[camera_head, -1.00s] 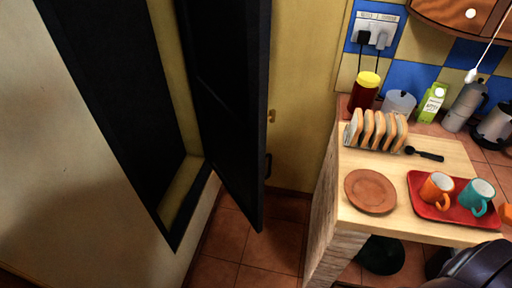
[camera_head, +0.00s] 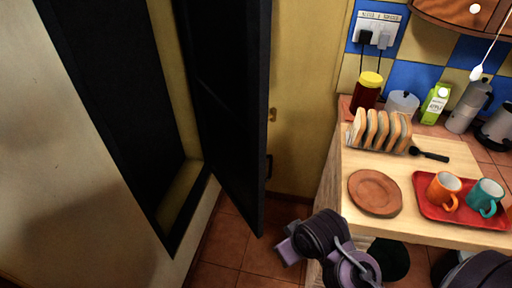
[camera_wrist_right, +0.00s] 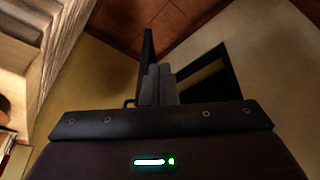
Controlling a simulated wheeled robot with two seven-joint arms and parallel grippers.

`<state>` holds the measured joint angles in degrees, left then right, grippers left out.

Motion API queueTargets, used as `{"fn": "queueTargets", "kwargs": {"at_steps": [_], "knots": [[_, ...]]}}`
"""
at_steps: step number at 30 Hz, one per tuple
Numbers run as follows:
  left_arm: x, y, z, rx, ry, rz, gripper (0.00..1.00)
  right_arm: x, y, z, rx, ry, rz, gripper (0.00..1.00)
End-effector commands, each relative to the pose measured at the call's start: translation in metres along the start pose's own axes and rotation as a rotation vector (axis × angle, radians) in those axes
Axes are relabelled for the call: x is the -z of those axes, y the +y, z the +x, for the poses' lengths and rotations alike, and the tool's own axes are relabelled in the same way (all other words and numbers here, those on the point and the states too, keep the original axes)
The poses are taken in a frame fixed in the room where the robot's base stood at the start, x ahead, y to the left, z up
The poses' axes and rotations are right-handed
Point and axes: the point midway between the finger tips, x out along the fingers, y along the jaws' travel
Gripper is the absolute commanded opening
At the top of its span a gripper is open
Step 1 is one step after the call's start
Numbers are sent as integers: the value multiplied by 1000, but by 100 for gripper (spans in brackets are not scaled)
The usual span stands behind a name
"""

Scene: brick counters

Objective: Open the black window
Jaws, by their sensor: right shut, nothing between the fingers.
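The black window (camera_head: 222,100) is a tall dark panel standing swung out from its dark frame (camera_head: 125,110) in the left wall. A small dark handle (camera_head: 268,166) sits on the panel's right side. In the right wrist view the panel (camera_wrist_right: 147,50) shows edge-on behind my fingers, with the frame (camera_wrist_right: 205,80) to its right. My right gripper (camera_wrist_right: 158,84) is shut and empty; whether it touches the panel is unclear. My right arm shows low in the head view, below and right of the panel. My left gripper is out of view.
A wooden counter (camera_head: 350,222) on the right carries a toast rack (camera_head: 378,130), a brown plate (camera_head: 374,192) and a red tray (camera_head: 432,210) with two mugs. Tiled floor (camera_head: 222,240) shows between the wall and the counter.

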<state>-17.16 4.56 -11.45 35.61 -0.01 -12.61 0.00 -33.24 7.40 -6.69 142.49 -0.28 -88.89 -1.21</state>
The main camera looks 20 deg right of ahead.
Motion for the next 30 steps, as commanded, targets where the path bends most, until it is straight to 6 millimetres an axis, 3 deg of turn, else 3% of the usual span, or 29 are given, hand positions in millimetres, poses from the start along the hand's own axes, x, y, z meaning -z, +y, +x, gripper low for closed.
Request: {"fn": "queueTargets", "kwargs": {"at_steps": [6,14,21,25,30], "knots": [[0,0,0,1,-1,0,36,36,20,19,-78,184,-225,0],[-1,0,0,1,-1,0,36,92,41,26,-220,477,-602,0],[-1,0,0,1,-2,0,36,152,54,6,-468,880,-1128,0],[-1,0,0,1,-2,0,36,167,54,-12,-595,1061,-1337,0],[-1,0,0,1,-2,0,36,172,53,-29,-696,1198,-1472,0]]}}
